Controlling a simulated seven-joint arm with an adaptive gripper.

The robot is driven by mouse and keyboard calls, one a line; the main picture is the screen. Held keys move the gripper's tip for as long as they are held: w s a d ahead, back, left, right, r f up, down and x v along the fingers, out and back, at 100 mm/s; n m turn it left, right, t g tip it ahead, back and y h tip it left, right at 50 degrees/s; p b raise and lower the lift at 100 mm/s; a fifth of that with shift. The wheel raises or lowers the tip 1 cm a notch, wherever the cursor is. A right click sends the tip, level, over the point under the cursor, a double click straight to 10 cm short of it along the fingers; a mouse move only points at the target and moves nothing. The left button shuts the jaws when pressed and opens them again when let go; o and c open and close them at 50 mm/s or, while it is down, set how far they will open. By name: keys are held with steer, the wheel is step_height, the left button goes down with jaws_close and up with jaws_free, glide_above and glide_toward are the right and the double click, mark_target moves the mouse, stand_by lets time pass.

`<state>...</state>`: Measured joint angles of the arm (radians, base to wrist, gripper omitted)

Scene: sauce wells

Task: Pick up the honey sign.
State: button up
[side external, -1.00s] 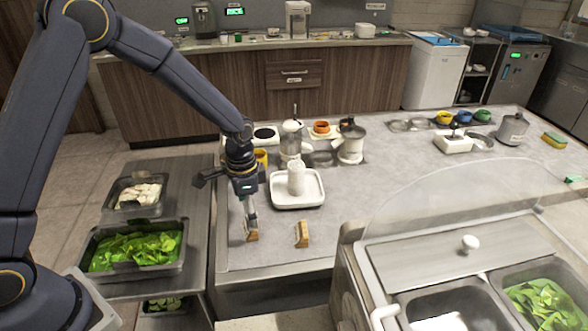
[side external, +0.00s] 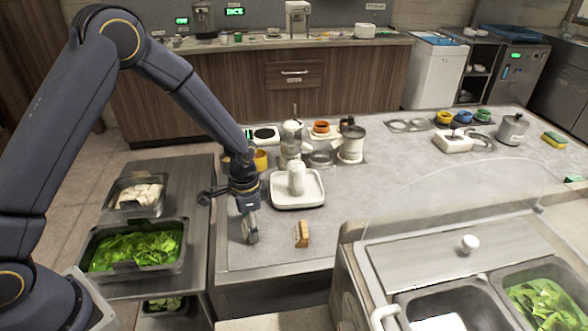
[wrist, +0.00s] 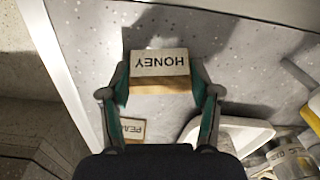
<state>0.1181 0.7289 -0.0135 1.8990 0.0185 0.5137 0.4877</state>
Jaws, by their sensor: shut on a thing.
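The honey sign (wrist: 160,68) is a small block with a pale face lettered HONEY and a wooden edge, upside down in the wrist view. My gripper (wrist: 160,85) is shut on it, with one finger at each side. In the side view my gripper (side external: 250,238) is low at the counter's near left edge, and its fingers hide most of the honey sign. I cannot tell whether the sign touches the counter.
A second sign (side external: 302,235) stands just right of my gripper; its lettering, partly hidden in the wrist view (wrist: 132,128), begins PEA. A white tray (side external: 283,203) holding a white bottle (side external: 296,179) stands behind. A clear curved guard (side external: 460,200) stands to the right.

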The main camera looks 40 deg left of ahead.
steer(key=shift+c, duration=0.9)
